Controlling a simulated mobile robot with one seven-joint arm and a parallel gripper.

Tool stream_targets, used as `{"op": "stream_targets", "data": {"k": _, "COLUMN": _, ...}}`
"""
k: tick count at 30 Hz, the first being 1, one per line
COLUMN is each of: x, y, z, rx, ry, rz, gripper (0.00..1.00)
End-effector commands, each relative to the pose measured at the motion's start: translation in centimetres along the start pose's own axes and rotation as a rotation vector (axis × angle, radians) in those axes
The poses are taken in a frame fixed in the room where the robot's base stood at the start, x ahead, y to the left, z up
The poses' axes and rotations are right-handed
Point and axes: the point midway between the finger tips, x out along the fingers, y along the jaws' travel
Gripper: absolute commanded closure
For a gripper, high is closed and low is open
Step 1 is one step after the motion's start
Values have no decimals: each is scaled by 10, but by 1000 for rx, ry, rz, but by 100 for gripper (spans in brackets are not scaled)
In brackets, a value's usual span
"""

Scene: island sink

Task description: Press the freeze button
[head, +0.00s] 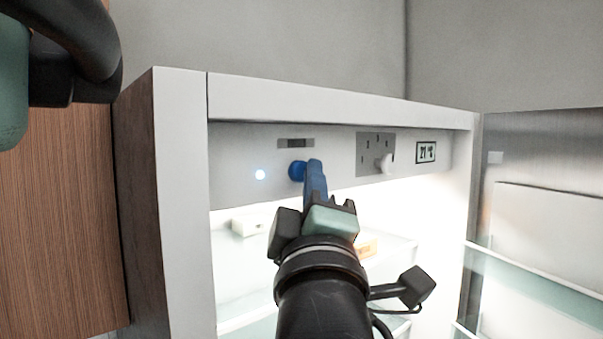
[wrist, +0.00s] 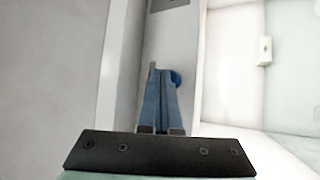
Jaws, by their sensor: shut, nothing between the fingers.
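A round blue button (head: 297,171), which looks like the freeze button, is on the control panel (head: 235,150) at the top inside the open fridge. My gripper (head: 314,165) is shut and empty, its blue fingers pointing at the panel. In the head view its tips overlap the button's right edge. In the wrist view the button (wrist: 176,78) shows just right of the shut fingertips (wrist: 156,70), partly hidden by them. Whether the fingers touch the button, and whether it is pressed in, I cannot tell.
A lit white dot (head: 260,174) is left of the button and a dark slot (head: 295,143) above it. A white knob (head: 385,163) and a small display (head: 426,152) are to the right. The fridge door (head: 545,190) stands open at right; glass shelves are below.

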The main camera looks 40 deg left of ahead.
Motion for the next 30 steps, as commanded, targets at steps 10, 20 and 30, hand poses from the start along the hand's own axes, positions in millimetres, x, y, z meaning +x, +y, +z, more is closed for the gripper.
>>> {"op": "stream_targets", "data": {"k": 10, "x": -4, "y": 2, "z": 3, "rx": 0, "ry": -1, "rz": 1, "gripper": 100}}
{"op": "stream_targets", "data": {"k": 20, "x": -28, "y": 19, "z": 21, "rx": -1, "ry": -2, "rz": 1, "gripper": 100}}
{"op": "stream_targets", "data": {"k": 30, "x": -42, "y": 31, "z": 31, "rx": 1, "ry": 1, "rz": 0, "gripper": 100}}
